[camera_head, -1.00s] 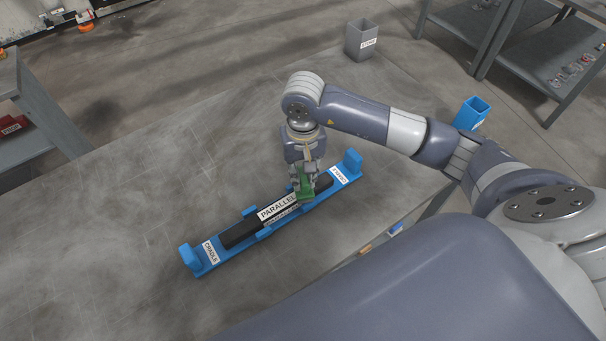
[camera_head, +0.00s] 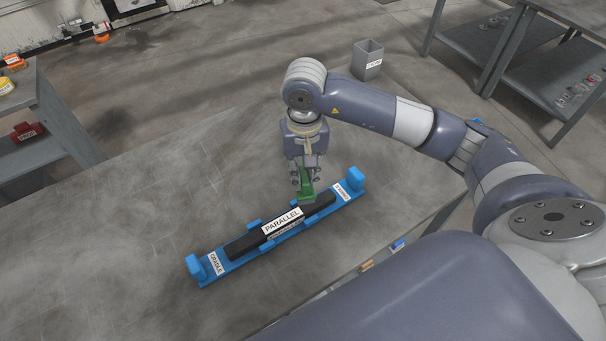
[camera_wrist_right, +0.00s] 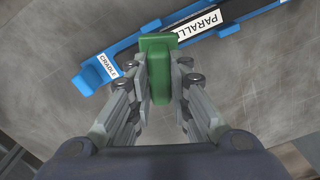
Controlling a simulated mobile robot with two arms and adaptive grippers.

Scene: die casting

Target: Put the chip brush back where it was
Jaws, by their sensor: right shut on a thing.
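The chip brush (camera_head: 307,187), a green piece, is held in my right gripper (camera_head: 305,176). In the right wrist view the green brush (camera_wrist_right: 160,75) stands between the two fingers (camera_wrist_right: 160,85), which are shut on it. In the head view it shows at the far side of the black bar labelled PARALLEL (camera_head: 252,240); I cannot tell whether it touches the bar. The bar lies in the blue cradle (camera_head: 194,265) on the grey table. The brush's bristles cannot be made out. My left gripper is not in view.
The grey table (camera_head: 120,230) is clear left of the cradle. A grey bin (camera_head: 368,60) stands beyond the table's far edge. Shelved benches stand at the right (camera_head: 490,55) and left (camera_head: 55,115). Small blue and orange items show below the near table edge (camera_head: 397,246).

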